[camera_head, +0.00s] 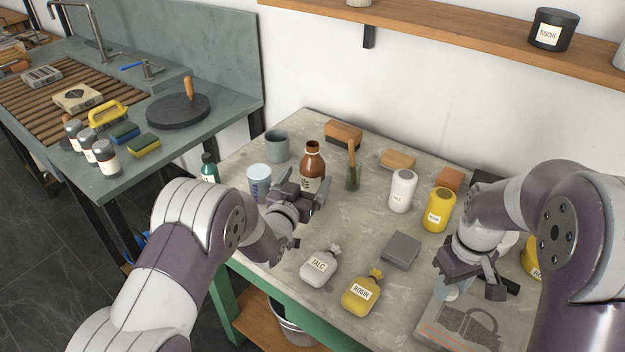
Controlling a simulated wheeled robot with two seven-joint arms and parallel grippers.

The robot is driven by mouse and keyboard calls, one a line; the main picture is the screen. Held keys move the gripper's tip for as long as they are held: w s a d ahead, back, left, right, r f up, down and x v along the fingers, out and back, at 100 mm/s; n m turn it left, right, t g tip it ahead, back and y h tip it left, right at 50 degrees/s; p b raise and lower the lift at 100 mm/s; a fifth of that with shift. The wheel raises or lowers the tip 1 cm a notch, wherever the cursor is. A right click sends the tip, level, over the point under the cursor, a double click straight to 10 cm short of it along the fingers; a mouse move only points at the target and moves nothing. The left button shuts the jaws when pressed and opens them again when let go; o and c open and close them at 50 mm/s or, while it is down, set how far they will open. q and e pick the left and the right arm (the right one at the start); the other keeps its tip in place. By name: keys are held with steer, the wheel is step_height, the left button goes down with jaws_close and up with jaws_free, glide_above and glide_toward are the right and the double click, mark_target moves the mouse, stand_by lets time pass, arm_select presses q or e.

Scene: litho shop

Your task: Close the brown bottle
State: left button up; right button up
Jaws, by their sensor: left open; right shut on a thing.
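The brown bottle (312,154) stands upright toward the back left of the grey table, with a pale label low on its side. Its narrow neck points up and I see no cap on it. My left gripper (301,187) is open, close in front of the bottle, and covers its lower part. I cannot tell whether the fingers touch it. My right gripper (463,283) is at the front right, low over a grey printed slab (470,330). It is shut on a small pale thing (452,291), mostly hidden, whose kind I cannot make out.
A light blue cup (259,178) and a grey cup (277,146) stand left of the bottle, a jar with a brush (352,178) right of it. White (402,191) and yellow (438,210) containers stand mid-table. Talc (319,267) and rosin (362,294) bags lie in front.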

mark_target(308, 178)
arm_select(q)
steer(key=x, duration=0.4)
steer(key=shift+w+d+f+b, duration=0.15)
steer(key=shift+w+f+b, duration=0.2)
steer(key=shift+b, duration=0.05)
steer(key=shift+w+d, duration=0.1)
steer(key=shift+w, duration=0.1)
steer(key=shift+r, duration=0.1)
steer(key=shift+c, duration=0.2)
steer(key=c, duration=1.2)
steer(key=shift+r, duration=0.2)
steer(key=shift+r, duration=4.8)
